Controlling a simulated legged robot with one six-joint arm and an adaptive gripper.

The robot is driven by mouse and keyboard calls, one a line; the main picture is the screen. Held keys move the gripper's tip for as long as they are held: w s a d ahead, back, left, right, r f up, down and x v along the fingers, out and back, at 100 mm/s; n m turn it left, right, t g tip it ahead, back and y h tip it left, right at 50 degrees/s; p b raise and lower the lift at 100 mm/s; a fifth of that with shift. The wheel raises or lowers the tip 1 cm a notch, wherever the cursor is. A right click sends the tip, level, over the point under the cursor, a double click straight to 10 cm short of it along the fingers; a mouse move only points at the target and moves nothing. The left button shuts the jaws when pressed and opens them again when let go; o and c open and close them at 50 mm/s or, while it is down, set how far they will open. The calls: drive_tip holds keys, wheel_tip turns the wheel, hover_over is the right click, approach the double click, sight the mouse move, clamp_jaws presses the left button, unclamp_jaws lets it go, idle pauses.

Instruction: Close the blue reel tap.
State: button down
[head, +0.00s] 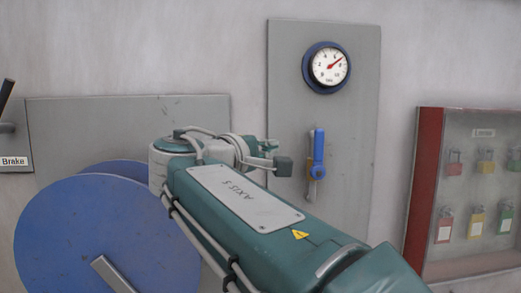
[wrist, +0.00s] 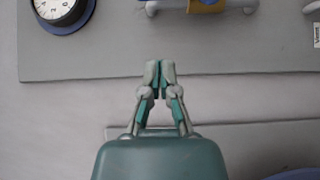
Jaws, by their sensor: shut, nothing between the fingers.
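The blue reel tap (head: 318,152) is on the tall grey panel, below the gauge, in the head view. Its blue lever stands about upright, in line with the pipe, with a brass-coloured part beside it. In the wrist view the tap's brass-coloured body (wrist: 207,5) and some blue show, cut off at the top edge. My gripper (wrist: 159,68) is shut and empty, its fingertips together near the panel's edge. In the head view it is left of the tap, apart from it in the picture. The exact depth between them is hard to tell.
A round gauge (head: 328,66) with a blue rim is above the tap. A large blue reel (head: 80,235) is at left, before a low grey panel (head: 120,113). A red-framed padlock case (head: 425,185) is at right. A brake lever (head: 7,97) is at far left.

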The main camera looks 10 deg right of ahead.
sight(312, 142)
drive_tip(key=shift+w+d, duration=0.6)
drive_tip(key=shift+d, duration=0.6)
drive_tip(key=shift+w+d, duration=0.55)
drive_tip(key=shift+d, duration=0.7)
drive_tip(key=shift+w+d, duration=0.6)
drive_tip(key=shift+d, duration=0.6)
